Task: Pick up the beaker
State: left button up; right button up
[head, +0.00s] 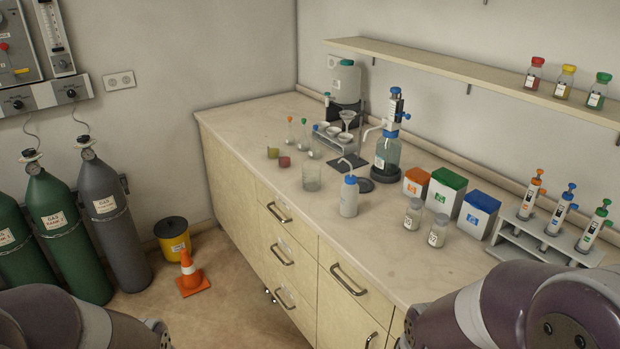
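A clear glass beaker (312,178) stands upright on the beige counter (277,116), near its front edge. It looks empty. A white wash bottle with a blue cap (349,196) stands just to its right and nearer to me. Two small cups, one yellowish and one red (284,161), sit to its left. My arms show only as purple and grey links at the bottom left and bottom right corners. Neither gripper is in view. Nothing touches the beaker from my side.
Colored boxes (447,192), two jars (413,214) and a pipette rack (545,243) are to the right. Gas cylinders (112,220) and an orange cone (191,273) stand on the floor.

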aim_at(284, 158)
jog(key=i+j+u, duration=0.2)
jog(key=i, duration=1.05)
jog(key=i+j+u, duration=0.15)
jog(key=i, duration=1.1)
